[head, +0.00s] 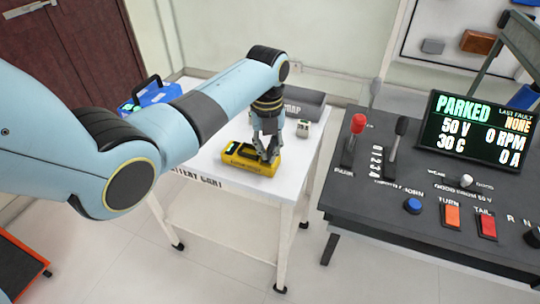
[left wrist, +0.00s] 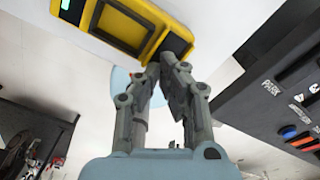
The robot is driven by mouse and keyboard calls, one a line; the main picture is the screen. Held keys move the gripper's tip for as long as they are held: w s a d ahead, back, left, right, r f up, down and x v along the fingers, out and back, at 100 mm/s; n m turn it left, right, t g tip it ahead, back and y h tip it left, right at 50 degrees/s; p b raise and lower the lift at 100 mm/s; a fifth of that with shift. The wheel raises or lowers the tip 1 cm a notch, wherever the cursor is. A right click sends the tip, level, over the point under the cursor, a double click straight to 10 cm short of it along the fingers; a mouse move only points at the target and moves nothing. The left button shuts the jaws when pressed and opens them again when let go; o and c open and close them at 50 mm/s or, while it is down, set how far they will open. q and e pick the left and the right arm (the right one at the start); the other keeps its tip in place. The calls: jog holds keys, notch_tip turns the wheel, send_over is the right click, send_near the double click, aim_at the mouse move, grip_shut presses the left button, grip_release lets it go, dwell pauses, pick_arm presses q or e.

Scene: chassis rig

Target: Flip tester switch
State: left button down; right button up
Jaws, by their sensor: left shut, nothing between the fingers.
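The yellow tester (head: 240,156) lies on the white cart top, with a green display at its left end. It also shows at the top of the left wrist view (left wrist: 123,46). My left gripper (head: 270,156) points down at the tester's right end, shut and empty. In the left wrist view its fingertips (left wrist: 169,58) meet at the tester's dark end area. The fingers hide the switch, so I cannot tell its position or whether they touch it. My right gripper is in neither view.
The white cart (head: 205,175) also carries a small pale block (head: 303,128), a grey tray (head: 304,103) and a blue case (head: 157,94). A dark console (head: 370,207) with levers, buttons and a screen (head: 475,130) reading PARKED stands at the right, across a gap.

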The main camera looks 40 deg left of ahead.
pick_arm(q)
jog(key=shift+s+f+b, duration=0.1)
jog(key=shift+f+b, duration=0.2)
jog(key=shift+f, duration=0.3)
notch_tip(320, 180, up, 3)
jog(key=p, duration=0.3)
jog(key=shift+r+p, duration=0.1)
jog(key=shift+p, duration=0.2)
notch_tip(320, 180, up, 4)
jog(key=p, duration=0.4)
dwell(0.4)
